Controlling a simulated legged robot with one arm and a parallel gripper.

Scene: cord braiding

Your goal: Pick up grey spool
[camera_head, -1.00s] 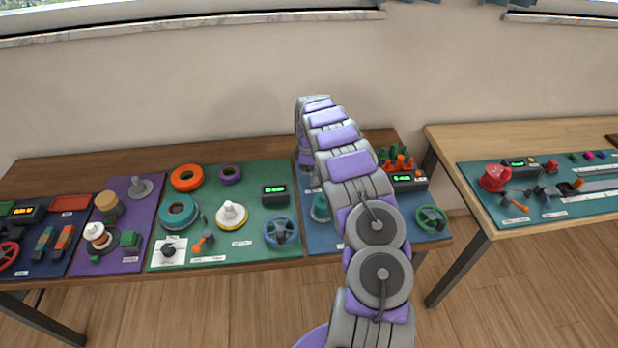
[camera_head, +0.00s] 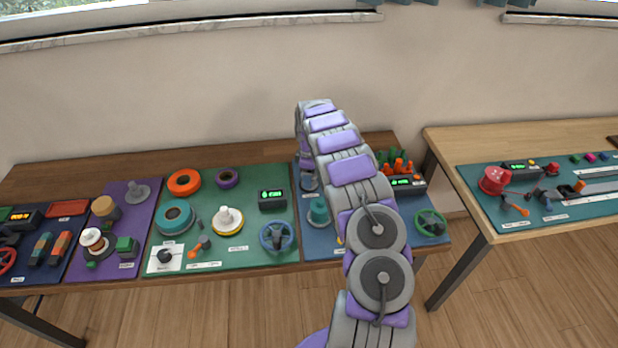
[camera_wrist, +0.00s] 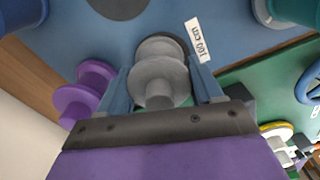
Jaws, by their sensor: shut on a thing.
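The grey spool (camera_wrist: 158,75) is in the middle of the wrist view, between the two blue fingers of my gripper (camera_wrist: 160,88). The fingers are shut on it from both sides. A label strip reading "100 cm" (camera_wrist: 199,40) lies on the blue mat just beyond the spool. In the head view, a grey piece shows beside my arm on the blue mat (camera_head: 308,180); my arm hides most of that area and the gripper itself.
A purple spool (camera_wrist: 83,94) stands close to the left finger. A teal spool (camera_head: 318,212) and a green handwheel (camera_head: 431,223) sit on the blue mat in the head view. The green mat (camera_head: 262,168) with several parts lies to the left.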

